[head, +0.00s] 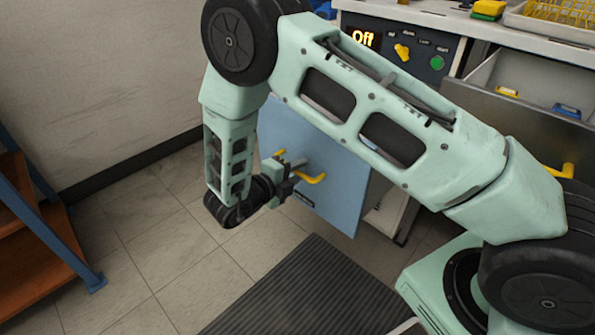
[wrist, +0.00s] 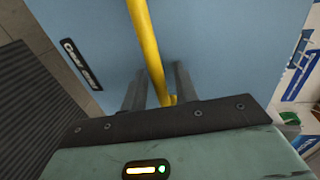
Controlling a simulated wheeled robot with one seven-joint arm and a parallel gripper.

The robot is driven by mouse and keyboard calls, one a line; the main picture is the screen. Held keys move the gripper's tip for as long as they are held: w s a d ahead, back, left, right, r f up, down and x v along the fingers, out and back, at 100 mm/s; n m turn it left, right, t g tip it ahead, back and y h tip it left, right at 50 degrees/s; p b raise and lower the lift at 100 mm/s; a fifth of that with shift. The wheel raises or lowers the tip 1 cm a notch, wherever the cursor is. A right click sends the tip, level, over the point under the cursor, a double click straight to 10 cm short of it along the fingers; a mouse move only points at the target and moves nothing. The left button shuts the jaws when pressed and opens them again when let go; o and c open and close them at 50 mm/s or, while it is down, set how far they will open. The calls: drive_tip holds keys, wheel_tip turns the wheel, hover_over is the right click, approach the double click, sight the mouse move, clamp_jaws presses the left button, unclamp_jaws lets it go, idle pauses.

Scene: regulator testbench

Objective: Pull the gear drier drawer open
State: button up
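The gear drier drawer has a flat light-blue front (head: 340,190) with a dark label and a yellow bar handle (head: 313,179). In the wrist view the blue front (wrist: 225,45) fills most of the picture, and the label (wrist: 80,63) is on its left. My gripper (head: 287,172) is at the handle, in front of the panel. In the wrist view the yellow handle (wrist: 146,40) runs between the two fingers of my gripper (wrist: 158,80), with a gap seen on each side. A pale side surface (head: 388,215) shows right of the front; my arm hides much of the drawer.
An open drawer (head: 540,85) with small items is at the right. A shelf with blue posts (head: 50,215) stands at the left. A ribbed dark mat (head: 285,290) lies on the tiled floor, which is otherwise clear there.

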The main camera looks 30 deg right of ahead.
drive_tip(key=p+v, duration=0.3)
drive_tip(key=v, duration=1.4)
drive_tip(key=shift+s+a, duration=0.15)
drive_tip(key=shift+s, duration=0.05)
